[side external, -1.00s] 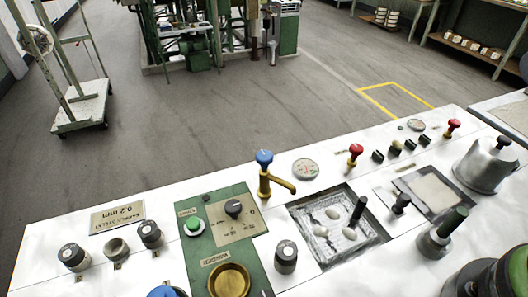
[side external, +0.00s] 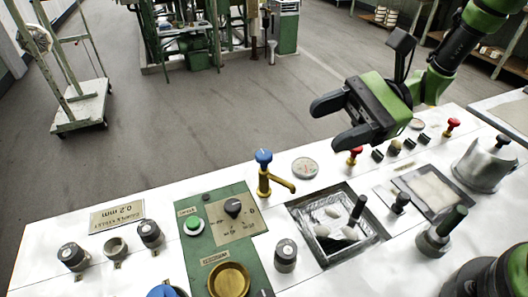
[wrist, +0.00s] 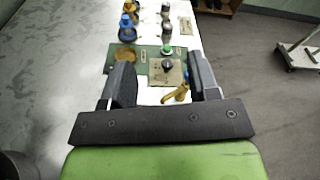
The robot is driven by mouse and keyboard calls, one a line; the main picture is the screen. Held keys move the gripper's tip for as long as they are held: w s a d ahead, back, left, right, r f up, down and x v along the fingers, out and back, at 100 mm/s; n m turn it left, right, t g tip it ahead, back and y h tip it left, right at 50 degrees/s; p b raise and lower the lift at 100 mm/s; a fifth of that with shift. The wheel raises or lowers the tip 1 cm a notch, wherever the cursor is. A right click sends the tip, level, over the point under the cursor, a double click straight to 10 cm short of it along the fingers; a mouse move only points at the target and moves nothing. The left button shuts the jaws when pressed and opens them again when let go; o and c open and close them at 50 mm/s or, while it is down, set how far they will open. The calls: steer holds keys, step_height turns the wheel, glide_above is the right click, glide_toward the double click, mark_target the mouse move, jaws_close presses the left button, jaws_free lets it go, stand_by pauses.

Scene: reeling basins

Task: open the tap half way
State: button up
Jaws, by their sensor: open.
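The brass tap (side external: 264,180) with a blue knob (side external: 264,156) stands upright on the white counter in the side external view, its spout pointing right. In the wrist view the brass tap (wrist: 180,92) shows between my fingers, close to the right finger, which hides part of it. My gripper (side external: 336,122) is open and empty. It hangs above the counter, up and to the right of the tap in the side external view, apart from it. In the wrist view the gripper (wrist: 160,72) points along the counter.
A sunken basin (side external: 297,222) with white cocoons lies right of the tap. A round gauge (side external: 305,168) sits beside it. A red-topped valve (side external: 355,153) is under my gripper. A green panel (side external: 205,252) with a black dial (side external: 233,208) lies left of the tap.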

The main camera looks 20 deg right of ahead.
mark_target(264, 154)
steer(key=w+d+f+m+t, duration=0.1)
steer(key=w+f+m+t, duration=0.3)
steer(key=f+m+t, duration=0.45)
steer(key=w+a, duration=0.1)
steer(key=a, duration=0.2)
steer(key=w+a+f+g, duration=0.1)
steer(key=a, duration=0.2)
steer(key=w+a+n+g, duration=0.1)
steer(key=a, duration=0.1)
steer(key=shift+w+a+f, duration=0.2)
steer(key=shift+a, duration=0.2)
steer(key=c, duration=0.9)
